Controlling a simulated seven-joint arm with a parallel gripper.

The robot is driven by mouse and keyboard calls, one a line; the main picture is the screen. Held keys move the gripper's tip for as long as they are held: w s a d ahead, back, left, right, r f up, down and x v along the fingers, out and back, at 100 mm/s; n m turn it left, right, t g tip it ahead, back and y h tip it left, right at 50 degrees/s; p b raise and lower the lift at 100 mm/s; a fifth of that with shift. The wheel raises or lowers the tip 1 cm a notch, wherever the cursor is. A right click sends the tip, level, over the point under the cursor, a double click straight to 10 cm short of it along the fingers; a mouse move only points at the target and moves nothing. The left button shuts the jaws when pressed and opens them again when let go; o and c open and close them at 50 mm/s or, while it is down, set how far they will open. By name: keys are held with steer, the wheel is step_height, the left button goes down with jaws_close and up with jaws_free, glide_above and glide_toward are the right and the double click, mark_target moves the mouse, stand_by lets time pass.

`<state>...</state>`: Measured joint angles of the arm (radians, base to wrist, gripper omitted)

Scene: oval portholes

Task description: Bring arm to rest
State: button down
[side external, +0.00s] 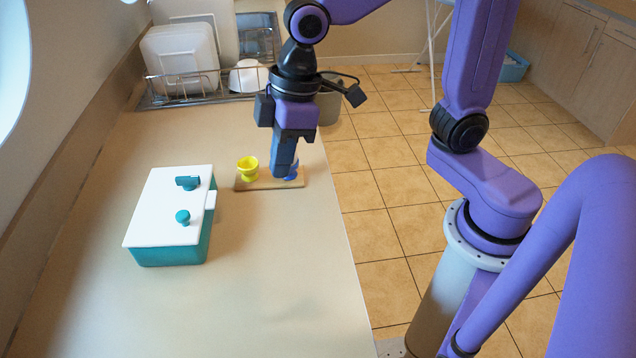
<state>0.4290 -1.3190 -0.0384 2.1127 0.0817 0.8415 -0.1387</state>
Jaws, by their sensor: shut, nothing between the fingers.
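My purple arm reaches over the counter from the right in the side external view. My gripper (284,172) points down and is shut, with nothing seen in it. Its tip is over or just in front of a small blue cup (293,174) on a wooden board (262,184); I cannot tell whether they touch. The gripper hides part of the blue cup. A yellow egg-cup-like cup (248,168) stands upright on the board, left of the gripper.
A teal box (172,252) with a white lid (160,213) and teal knobs stands on the left. A dish rack (205,88) with a white tub and bowl is at the back. The counter (265,290) is clear in front, and its right edge drops to the tiled floor.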

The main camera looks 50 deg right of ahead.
steer(key=s+d+f+n+h, duration=0.1)
steer(key=s+d+f, duration=0.3)
steer(key=s+d, duration=1)
steer(key=shift+s+g+h, duration=0.15)
steer(key=shift+g+h, duration=0.25)
steer(key=shift+h, duration=0.1)
steer(key=c, duration=1.8)
jaws_free()
steer(key=shift+a, duration=0.1)
